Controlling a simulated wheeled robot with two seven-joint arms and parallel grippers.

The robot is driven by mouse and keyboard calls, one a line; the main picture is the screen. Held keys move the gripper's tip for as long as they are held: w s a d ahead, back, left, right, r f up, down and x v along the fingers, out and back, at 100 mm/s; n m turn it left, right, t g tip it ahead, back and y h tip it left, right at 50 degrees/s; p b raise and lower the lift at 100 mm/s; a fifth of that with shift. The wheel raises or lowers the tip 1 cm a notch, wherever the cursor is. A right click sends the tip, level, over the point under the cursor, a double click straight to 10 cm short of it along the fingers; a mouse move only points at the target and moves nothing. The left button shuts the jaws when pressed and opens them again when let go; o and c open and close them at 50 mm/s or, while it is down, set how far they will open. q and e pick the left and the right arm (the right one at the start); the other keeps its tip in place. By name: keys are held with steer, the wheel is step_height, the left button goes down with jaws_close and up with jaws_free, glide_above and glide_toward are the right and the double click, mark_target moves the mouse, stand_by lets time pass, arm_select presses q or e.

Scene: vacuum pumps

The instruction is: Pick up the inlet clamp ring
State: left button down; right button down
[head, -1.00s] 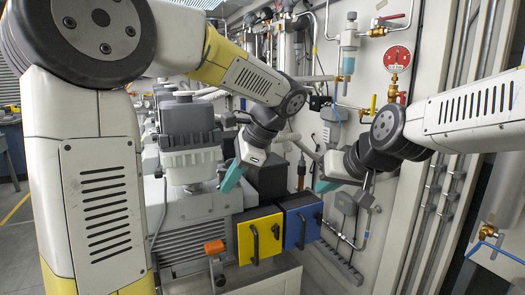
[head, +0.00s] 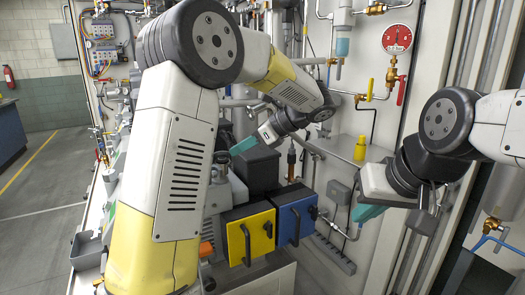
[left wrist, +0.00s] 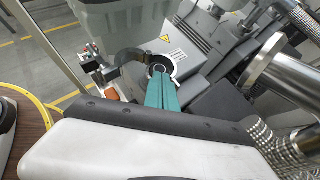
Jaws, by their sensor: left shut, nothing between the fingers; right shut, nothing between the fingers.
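My left gripper (head: 243,146) is shut and empty, its teal fingers angled down beside a dark block behind the yellow and blue boxes. In the left wrist view its fingers (left wrist: 165,93) lie together. A round dark part with a pale rim (left wrist: 164,60) shows just past the fingertips; I cannot tell whether this is the inlet clamp ring or whether the fingers touch it. No clamp ring can be made out for sure in the head view, where my left arm hides much of the pump. My right gripper (head: 368,212) is shut and empty, near the wall pipes.
A yellow box (head: 250,238) and a blue box (head: 297,215) with handles stand below my left gripper. Pipes, valves and a red gauge (head: 397,38) line the wall. A metal flange (left wrist: 272,55) and braided hoses (left wrist: 275,143) are at the right in the left wrist view. Open floor lies far left.

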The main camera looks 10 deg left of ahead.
mark_target(222, 158)
arm_select(q)
steer(key=shift+x, duration=1.8)
